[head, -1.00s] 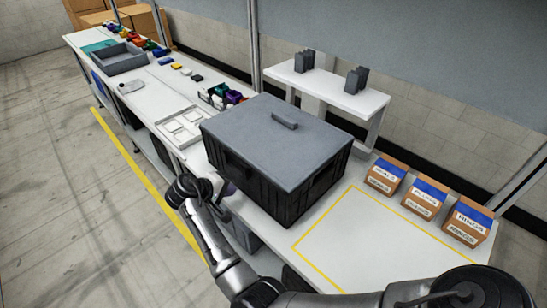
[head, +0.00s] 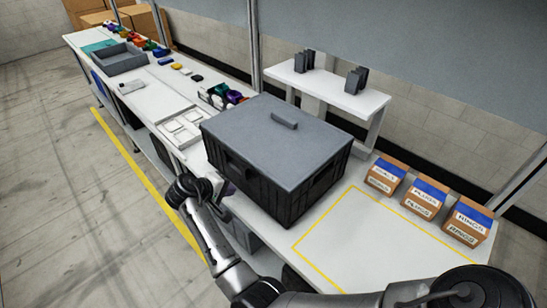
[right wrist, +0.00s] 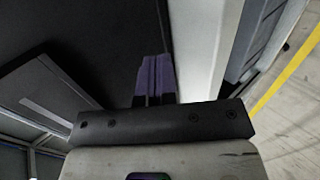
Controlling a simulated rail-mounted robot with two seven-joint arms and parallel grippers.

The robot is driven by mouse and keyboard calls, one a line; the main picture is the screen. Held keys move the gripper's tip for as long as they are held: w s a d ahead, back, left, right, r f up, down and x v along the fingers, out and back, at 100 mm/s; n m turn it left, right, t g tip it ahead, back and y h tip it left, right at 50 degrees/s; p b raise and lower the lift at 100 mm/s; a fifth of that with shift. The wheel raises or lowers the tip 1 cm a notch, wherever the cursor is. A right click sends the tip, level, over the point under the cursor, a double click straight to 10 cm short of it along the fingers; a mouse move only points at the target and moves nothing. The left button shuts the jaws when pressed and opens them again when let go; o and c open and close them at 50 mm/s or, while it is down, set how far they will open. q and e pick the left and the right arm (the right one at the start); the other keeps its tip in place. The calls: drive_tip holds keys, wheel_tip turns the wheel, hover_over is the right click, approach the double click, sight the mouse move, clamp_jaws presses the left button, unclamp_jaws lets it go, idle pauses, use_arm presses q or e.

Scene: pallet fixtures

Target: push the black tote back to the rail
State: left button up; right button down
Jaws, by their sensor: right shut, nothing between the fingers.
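The black tote (head: 300,190) with a grey lid and handle stands upright on the white bench, left of a yellow-outlined area. In the right wrist view its dark wall (right wrist: 95,35) fills much of the upper left. My right gripper (head: 229,188) is low at the tote's near left side, by the bench's front edge. Its purple fingers (right wrist: 154,78) are shut together and empty, close to the dark wall; I cannot tell whether they touch it. The arm partly hides the fingers in the head view. I cannot make out the rail clearly. My left gripper is not in view.
The yellow-outlined area (head: 350,245) is bare. Several labelled boxes (head: 425,198) stand along its back. A raised white shelf (head: 325,88) is behind the tote. A white compartment tray (head: 180,128) lies to its left. A grey bin (head: 243,235) is below the bench.

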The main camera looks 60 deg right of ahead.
sight(241, 181)
drive_tip(key=shift+s+d+r+p, duration=0.1)
drive_tip(key=shift+s+d+p, duration=0.1)
drive_tip(key=shift+d+p, duration=0.75)
drive_tip(key=shift+s+d, duration=0.15)
drive_tip(key=shift+d, duration=0.95)
drive_tip(key=shift+s+d+p, duration=0.2)
drive_tip(key=shift+d+p, duration=0.35)
drive_tip(key=shift+d, duration=0.55)
drive_tip(key=shift+s+d+p, duration=0.2)
drive_tip(key=shift+d+p, duration=0.35)
drive_tip(key=shift+d, duration=0.55)
drive_tip(key=shift+s+d+p, duration=0.2)
drive_tip(key=shift+d+p, duration=0.1)
drive_tip(key=shift+d, duration=0.65)
drive_tip(key=shift+s+d+p, duration=0.15)
drive_tip(key=shift+d+p, duration=0.15)
drive_tip(key=shift+d, duration=0.6)
drive_tip(key=shift+s+d, duration=0.15)
drive_tip(key=shift+d, duration=0.9)
drive_tip(key=shift+a+p, duration=0.25)
drive_tip(key=shift+p, duration=0.2)
drive_tip(key=shift+a, duration=0.4)
drive_tip(key=a, duration=0.1)
drive_tip(key=a+p, duration=0.1)
drive_tip(key=a, duration=0.1)
drive_tip(key=shift+w+a+p, duration=0.1)
drive_tip(key=shift+w+p, duration=0.2)
drive_tip(key=shift+w, duration=0.1)
drive_tip(key=shift+w+a, duration=0.1)
drive_tip(key=shift+a, duration=0.65)
